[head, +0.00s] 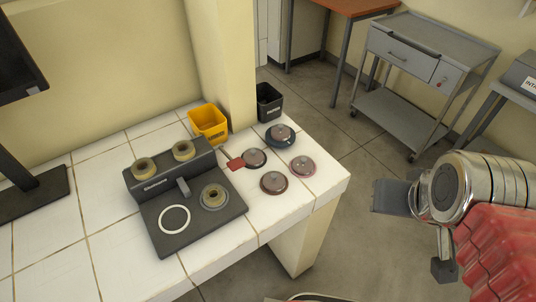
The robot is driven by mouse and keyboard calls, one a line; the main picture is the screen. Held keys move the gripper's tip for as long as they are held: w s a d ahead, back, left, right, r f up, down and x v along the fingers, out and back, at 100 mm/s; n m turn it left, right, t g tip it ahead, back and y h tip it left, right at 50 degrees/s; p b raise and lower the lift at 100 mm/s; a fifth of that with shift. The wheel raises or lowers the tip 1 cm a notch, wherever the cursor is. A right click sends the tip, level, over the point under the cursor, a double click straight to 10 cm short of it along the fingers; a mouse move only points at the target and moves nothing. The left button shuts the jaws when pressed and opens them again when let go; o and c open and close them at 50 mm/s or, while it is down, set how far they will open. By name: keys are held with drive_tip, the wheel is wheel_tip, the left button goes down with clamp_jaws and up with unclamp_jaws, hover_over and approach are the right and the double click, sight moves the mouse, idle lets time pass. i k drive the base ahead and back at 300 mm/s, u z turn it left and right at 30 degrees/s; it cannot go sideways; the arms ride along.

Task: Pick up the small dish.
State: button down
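Several round lidded dishes sit at the right end of the white tiled counter. A reddish-rimmed dish (274,183) is nearest. Another reddish-rimmed dish (302,166) is to its right and looks slightly smaller. A grey dish (254,158) has a red tab (236,163) at its left. A dark blue dish (280,135) is farthest back. I cannot tell for sure which is the small dish. My gripper (416,233) is at the right, off the counter and well apart from the dishes. Its two fingers are spread with nothing between them.
A dark device (230,222) with several ring-shaped pieces stands left of the dishes. A yellow bin (208,121) and a black bin (268,104) stand behind, by a pillar (220,60). A grey cart (400,105) stands on the floor beyond. The counter's right edge is close to the dishes.

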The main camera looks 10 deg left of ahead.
sight(259, 163)
drive_tip(key=z, duration=0.25)
drive_tip(key=k, duration=0.65)
drive_tip(key=u, duration=1)
drive_tip(key=i, duration=1)
drive_tip(key=z, duration=0.05)
drive_tip(key=k, duration=0.5)
drive_tip(key=u, duration=0.4)
